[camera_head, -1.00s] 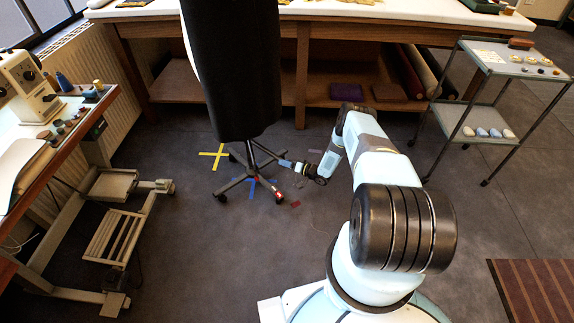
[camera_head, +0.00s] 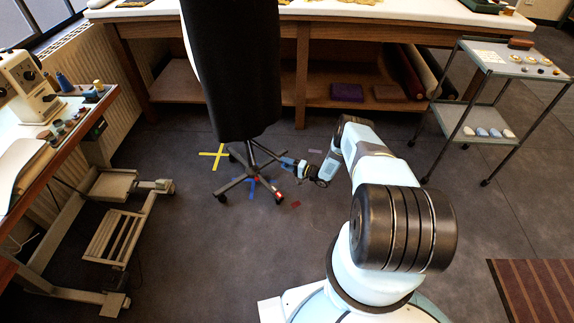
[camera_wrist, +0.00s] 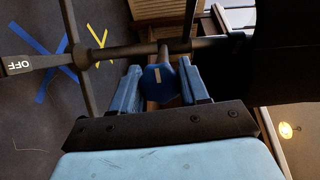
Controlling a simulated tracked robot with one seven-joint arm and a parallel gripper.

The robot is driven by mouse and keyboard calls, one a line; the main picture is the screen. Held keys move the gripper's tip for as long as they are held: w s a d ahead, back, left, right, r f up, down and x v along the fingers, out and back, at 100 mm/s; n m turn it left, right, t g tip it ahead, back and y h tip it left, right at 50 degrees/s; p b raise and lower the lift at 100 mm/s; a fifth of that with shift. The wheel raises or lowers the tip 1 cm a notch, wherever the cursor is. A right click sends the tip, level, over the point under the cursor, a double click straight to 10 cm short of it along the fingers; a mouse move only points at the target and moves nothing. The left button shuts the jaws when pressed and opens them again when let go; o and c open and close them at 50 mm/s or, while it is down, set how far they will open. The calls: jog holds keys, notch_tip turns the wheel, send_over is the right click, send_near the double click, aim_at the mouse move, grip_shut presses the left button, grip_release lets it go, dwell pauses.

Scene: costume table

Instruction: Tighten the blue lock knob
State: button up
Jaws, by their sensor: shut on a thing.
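The blue lock knob (camera_wrist: 158,88) shows in the wrist view, a faceted knob with a pale mark on its face, beside a dark rod of the stand. My gripper (camera_wrist: 161,76) has its two blue fingers on either side of the knob and is shut on it. In the head view my gripper (camera_head: 287,163) reaches in low at the right of the dress form's stand. The black dress form (camera_head: 231,70) stands upright on a dark wheeled base (camera_head: 248,174). The knob cannot be made out in the head view.
A dark lever marked OFF (camera_wrist: 19,65) shows in the wrist view. Yellow floor tape (camera_head: 217,155) and blue tape (camera_head: 251,188) lie near the base. A worktable (camera_head: 303,75) stands behind, a sewing table (camera_head: 60,150) left, a trolley (camera_head: 482,105) right.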

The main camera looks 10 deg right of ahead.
jog(key=shift+s+f, duration=0.2)
jog(key=shift+f, duration=0.05)
jog(key=o, duration=0.8)
jog(key=shift+o, duration=0.7)
jog(key=shift+w+r, duration=0.1)
jog(key=shift+w, duration=0.05)
jog(key=v, duration=1.3)
jog(key=shift+s+d, duration=0.25)
jog(key=shift+d, duration=0.1)
